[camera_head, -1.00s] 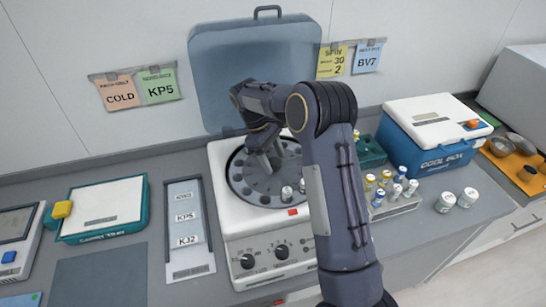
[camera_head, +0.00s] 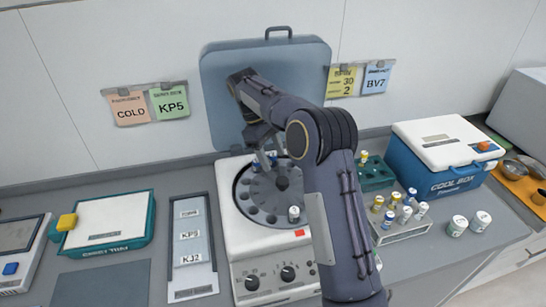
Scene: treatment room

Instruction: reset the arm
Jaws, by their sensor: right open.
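My right arm reaches across the centrifuge (camera_head: 240,235), and its open gripper (camera_head: 266,160) is over the back part of the round dark rotor (camera_head: 250,203). The gripper is small and partly hidden by its own wrist, and I see nothing clearly held in it. A white-capped vial (camera_head: 293,214) stands in the front of the rotor. Small blue-topped shapes show at the rotor's back, close to the fingers; I cannot tell whether they touch. The centrifuge's blue-grey lid (camera_head: 222,85) stands open behind. My left gripper is not in view.
Right of the centrifuge are a green rack (camera_head: 375,178), a white rack of several vials (camera_head: 404,232), two loose jars and a blue cool box (camera_head: 432,180). A label board (camera_head: 192,280) and a teal-edged tray (camera_head: 108,220) lie left. Cards hang on the wall.

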